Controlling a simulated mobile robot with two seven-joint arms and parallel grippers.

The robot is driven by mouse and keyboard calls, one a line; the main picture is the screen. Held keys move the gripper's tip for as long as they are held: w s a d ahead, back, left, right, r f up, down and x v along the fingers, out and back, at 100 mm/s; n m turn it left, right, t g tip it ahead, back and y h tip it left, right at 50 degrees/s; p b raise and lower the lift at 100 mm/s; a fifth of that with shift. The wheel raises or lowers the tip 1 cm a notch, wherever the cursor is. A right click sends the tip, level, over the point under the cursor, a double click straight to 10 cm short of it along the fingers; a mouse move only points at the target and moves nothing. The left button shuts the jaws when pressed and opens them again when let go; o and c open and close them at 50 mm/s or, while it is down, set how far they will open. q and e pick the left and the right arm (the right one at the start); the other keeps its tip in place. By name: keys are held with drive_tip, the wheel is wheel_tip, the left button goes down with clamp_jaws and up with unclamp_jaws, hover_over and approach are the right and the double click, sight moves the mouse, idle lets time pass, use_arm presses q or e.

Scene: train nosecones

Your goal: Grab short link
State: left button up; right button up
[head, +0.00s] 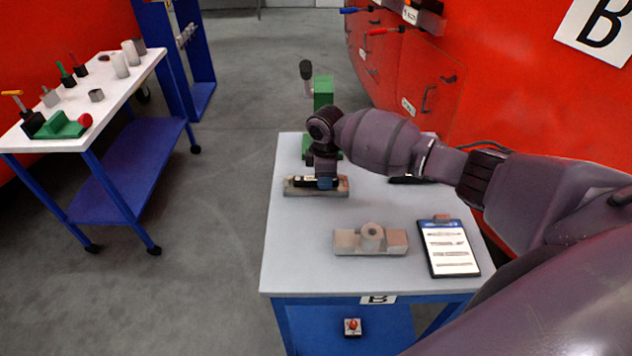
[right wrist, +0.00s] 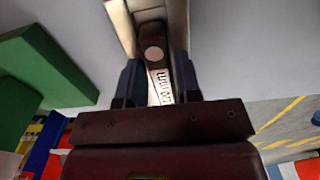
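A short dark link with a pale, lettered section lies in a shallow tan holder (head: 341,188) at the back left of the grey table. In the right wrist view the link (right wrist: 153,55) runs between my two fingers, its dark round end pointing away. My right gripper (head: 326,184) points down over the holder; it also shows in the right wrist view (right wrist: 160,82). Its blue fingers stand close on both sides of the link. I cannot tell if they press on it. The fingers partly hide the link in the head view. My left gripper is not in view.
A tan fixture (head: 344,243) with a round boss and a clipboard (head: 449,248) lie nearer on the table. A green stand (head: 323,92) rises behind the holder. A white-topped cart (head: 117,88) with parts stands left, beyond open floor.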

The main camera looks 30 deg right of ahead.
clamp_jaws()
drive_tip(key=shift+r, duration=0.1)
